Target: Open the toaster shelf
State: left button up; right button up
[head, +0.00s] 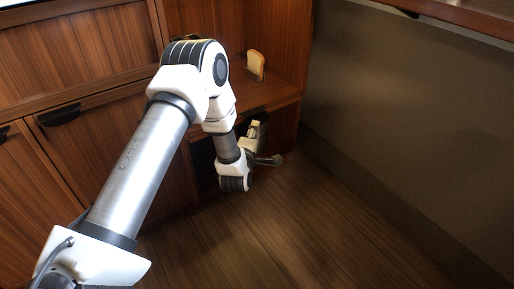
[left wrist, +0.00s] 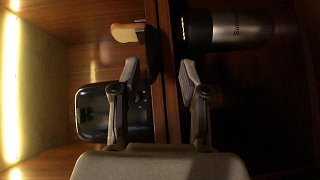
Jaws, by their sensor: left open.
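The toaster shelf (head: 281,89) is a brown wooden board in the cabinet niche. Its front edge (left wrist: 168,125) runs upright through the left wrist view. A slice of bread in a holder (head: 255,67) stands on it and also shows in the left wrist view (left wrist: 127,33). A glossy black appliance, likely the toaster (left wrist: 92,112), sits beside the bread; in the head view my arm mostly hides it. My left gripper (head: 266,146) is open and empty at the shelf front. In the left wrist view its fingertips (left wrist: 158,75) lie either side of the front edge; contact cannot be told.
A silver cylinder with dark ends (left wrist: 240,28) shows in the dark area right of the shelf edge in the left wrist view. Cabinet doors with a black handle (head: 59,115) are at left. A grey wall (head: 400,100) bounds the right. The wooden floor (head: 310,230) is clear.

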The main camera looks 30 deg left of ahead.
aim_at(256, 117)
pick_arm(q)
jog(key=shift+n+t+y, duration=0.3)
jog(key=shift+n+y, duration=0.1)
jog(key=shift+n, duration=0.3)
jog(key=b+x, duration=0.1)
jog(key=x, duration=0.1)
jog(key=b+x, duration=0.1)
jog(key=x, duration=0.2)
jog(key=b+x, duration=0.2)
jog(key=x, duration=0.1)
jog(key=shift+a, duration=0.4)
jog(key=shift+w+a+r, duration=0.1)
jog(key=shift+w, duration=0.1)
grip_shut()
pick_arm(e)
notch_tip(256, 117, down, 6)
jog(key=shift+w+r, duration=0.15)
jog(key=shift+r, duration=0.1)
